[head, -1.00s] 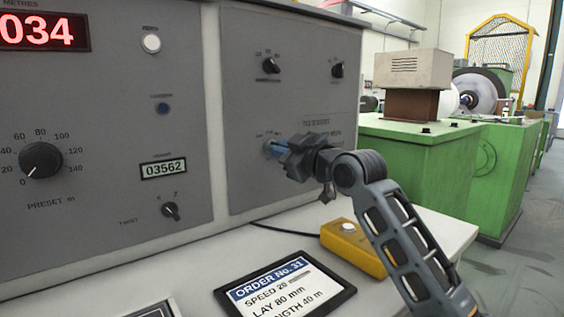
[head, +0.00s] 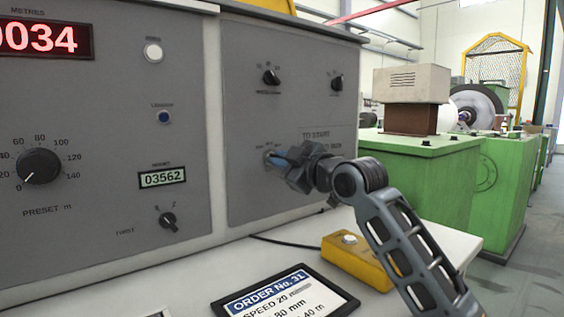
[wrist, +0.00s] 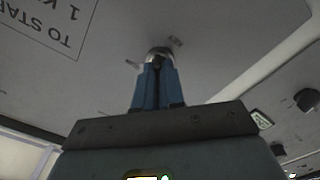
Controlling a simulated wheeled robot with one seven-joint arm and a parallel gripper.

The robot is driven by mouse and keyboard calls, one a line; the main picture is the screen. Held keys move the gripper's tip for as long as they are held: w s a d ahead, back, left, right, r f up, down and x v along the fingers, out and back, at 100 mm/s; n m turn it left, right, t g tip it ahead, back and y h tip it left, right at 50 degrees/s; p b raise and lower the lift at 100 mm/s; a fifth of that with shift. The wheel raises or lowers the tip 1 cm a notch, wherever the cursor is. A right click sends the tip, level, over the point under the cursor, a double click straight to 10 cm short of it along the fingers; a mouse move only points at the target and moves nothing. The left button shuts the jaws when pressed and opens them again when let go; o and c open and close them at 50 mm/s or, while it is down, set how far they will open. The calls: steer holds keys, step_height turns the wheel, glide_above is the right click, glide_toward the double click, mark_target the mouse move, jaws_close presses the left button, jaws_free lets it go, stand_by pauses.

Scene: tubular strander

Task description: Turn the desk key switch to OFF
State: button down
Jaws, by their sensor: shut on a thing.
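My gripper (head: 280,159) is at the lower part of the right grey panel (head: 262,110). In the wrist view its two blue fingers (wrist: 157,80) are close together, shut on the desk key switch (wrist: 159,52). Only the round metallic collar of the switch shows beyond the fingertips. The key itself is hidden between the fingers. In the head view the switch (head: 268,156) is mostly covered by my gripper. Small labels sit around the switch, too blurred to read, so I cannot tell its position.
A yellow box with a white button (head: 352,258) stands on the desk below my arm. A framed order card (head: 285,296) lies in front. Two black knobs (head: 271,77) sit higher on the panel. Green machinery (head: 420,185) stands to the right.

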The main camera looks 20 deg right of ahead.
steer(key=c, duration=1.2)
jaws_free()
steer(key=shift+c, duration=0.2)
steer(key=shift+s, duration=0.1)
steer(key=v, duration=0.7)
steer(key=shift+s, duration=0.25)
steer(key=shift+d, duration=0.1)
